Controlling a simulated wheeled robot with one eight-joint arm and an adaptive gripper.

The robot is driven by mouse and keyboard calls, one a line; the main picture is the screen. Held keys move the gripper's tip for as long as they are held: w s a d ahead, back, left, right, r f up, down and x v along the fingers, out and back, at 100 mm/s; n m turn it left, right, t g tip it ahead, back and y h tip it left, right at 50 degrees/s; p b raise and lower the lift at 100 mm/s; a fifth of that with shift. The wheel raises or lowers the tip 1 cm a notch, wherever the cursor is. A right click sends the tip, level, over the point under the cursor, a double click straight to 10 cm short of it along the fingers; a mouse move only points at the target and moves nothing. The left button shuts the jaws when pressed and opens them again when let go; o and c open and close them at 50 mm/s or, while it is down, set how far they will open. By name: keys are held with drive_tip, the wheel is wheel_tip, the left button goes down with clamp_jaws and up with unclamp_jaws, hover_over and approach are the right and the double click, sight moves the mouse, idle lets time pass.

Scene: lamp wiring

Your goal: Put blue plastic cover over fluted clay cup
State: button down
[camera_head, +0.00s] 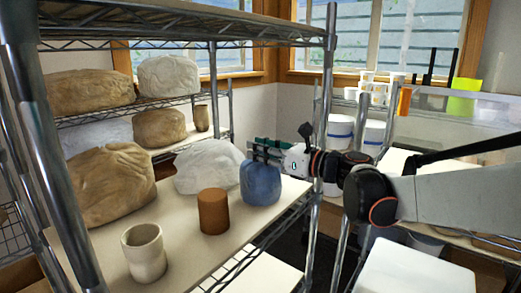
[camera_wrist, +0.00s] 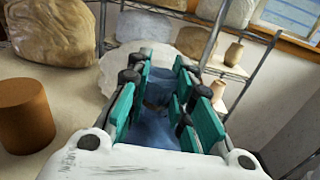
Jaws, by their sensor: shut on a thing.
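The blue plastic cover (camera_head: 261,184) is a rounded, wrinkled bag shape near the right edge of the shelf board. My gripper (camera_head: 268,150) is shut on its top from above. In the wrist view the blue cover (camera_wrist: 150,135) shows between and below the teal fingers of my gripper (camera_wrist: 160,85). I cannot tell whether the cover rests on the board or hangs just above it, and anything inside it is hidden. A pale clay cup (camera_head: 145,254) stands upright and uncovered at the front of the board. I cannot make out fluting on it.
A brown clay cylinder (camera_head: 214,211) stands between the pale cup and the cover. A white wrapped lump (camera_head: 209,167) lies just behind the cover, and a large tan wrapped lump (camera_head: 108,184) sits at left. A metal shelf post (camera_head: 322,120) rises right of the cover.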

drive_tip(key=shift+f, duration=0.1)
drive_tip(key=c, duration=1.3)
unclamp_jaws()
drive_tip(key=shift+c, duration=0.2)
